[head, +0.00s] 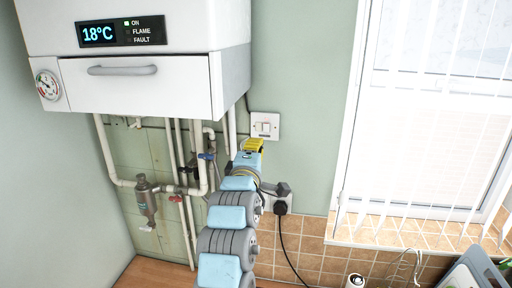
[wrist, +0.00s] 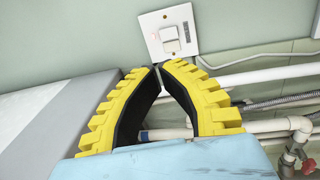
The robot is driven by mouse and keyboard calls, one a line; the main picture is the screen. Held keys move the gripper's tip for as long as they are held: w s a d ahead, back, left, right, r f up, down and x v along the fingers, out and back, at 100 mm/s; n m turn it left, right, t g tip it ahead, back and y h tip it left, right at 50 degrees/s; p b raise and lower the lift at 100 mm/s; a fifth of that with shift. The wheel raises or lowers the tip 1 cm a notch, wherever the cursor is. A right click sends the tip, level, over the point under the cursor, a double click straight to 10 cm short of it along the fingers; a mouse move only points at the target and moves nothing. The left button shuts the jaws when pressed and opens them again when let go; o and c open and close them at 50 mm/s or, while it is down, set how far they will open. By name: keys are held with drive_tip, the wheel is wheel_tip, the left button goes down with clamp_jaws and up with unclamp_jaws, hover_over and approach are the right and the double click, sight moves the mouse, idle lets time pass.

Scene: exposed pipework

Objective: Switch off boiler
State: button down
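The white boiler (head: 140,85) hangs on the wall at the upper left in the head view. Its display (head: 121,33) reads 18°C, and the light beside ON is green. A white wall switch plate (head: 265,126) with a rocker is to the right below the boiler. In the wrist view, the switch plate (wrist: 168,33) is at the top centre, just beyond my fingertips. My gripper (head: 252,146) is just below and left of the plate in the head view. Its yellow fingers (wrist: 157,67) meet at the tips with nothing between them. I cannot tell whether they touch the plate.
Pipes with a red valve handle (head: 176,198) and a blue one (head: 206,156) run below the boiler, left of my arm. A socket with a black plug (head: 281,208) and cable is right of my arm. A window with blinds (head: 430,120) is at the right.

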sight(265, 124)
drive_tip(key=w+p, duration=0.1)
drive_tip(key=w, duration=0.2)
drive_tip(key=w+d+r+p, duration=0.1)
drive_tip(key=w, duration=0.2)
drive_tip(key=w+p, duration=0.1)
drive_tip(key=w, duration=0.3)
drive_tip(key=shift+w+d+r, duration=0.1)
drive_tip(key=shift+d+r, duration=0.1)
drive_tip(key=shift+d, duration=0.1)
drive_tip(key=shift+w+f, duration=0.1)
drive_tip(key=shift+w, duration=0.3)
